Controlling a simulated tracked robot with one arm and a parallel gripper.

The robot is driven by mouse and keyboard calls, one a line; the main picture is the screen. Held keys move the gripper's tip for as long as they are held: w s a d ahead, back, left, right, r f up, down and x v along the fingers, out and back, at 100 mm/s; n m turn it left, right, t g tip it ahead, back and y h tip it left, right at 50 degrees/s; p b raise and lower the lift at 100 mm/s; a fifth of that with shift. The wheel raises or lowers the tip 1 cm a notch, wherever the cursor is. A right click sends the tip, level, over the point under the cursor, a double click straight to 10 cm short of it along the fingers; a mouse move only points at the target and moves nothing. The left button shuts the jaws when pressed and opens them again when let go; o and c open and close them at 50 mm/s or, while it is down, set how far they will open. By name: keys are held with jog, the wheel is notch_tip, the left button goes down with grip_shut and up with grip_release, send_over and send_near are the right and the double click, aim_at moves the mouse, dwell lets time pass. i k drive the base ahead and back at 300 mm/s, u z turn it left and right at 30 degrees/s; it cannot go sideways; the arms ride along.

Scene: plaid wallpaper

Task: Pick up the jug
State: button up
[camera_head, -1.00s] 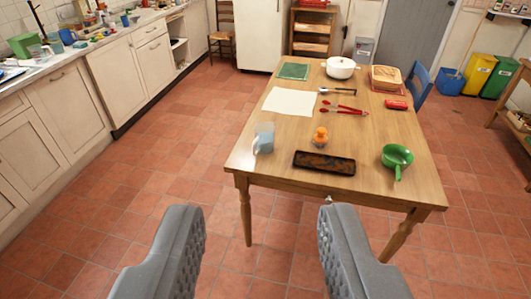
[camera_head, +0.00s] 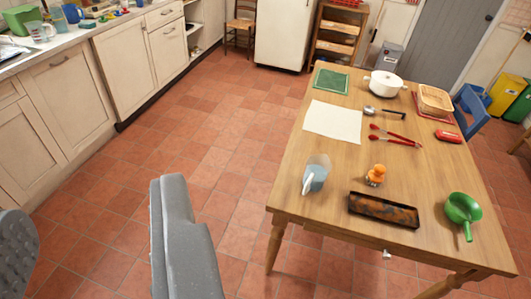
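A translucent blue-grey jug (camera_head: 319,173) with a pale handle stands upright on the wooden table (camera_head: 290,190), near its front left corner. The handle is toward the left front. My gripper (camera_head: 90,198) is open and empty, its two grey fingers wide apart at the lower left. It is to the left of the table, over the floor in the picture, and apart from the jug. The left finger is partly cut off by the picture edge.
Near the jug are an orange figure (camera_head: 376,174), a dark rusty tray (camera_head: 384,210) and a green pan (camera_head: 462,208). A white sheet (camera_head: 333,121) lies behind it. Kitchen counters (camera_head: 70,105) run along the left. The tiled floor between is clear.

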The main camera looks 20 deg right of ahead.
aim_at(317, 167)
jog(key=z, duration=0.15)
jog(key=i, duration=1.35)
jog(key=z, duration=0.55)
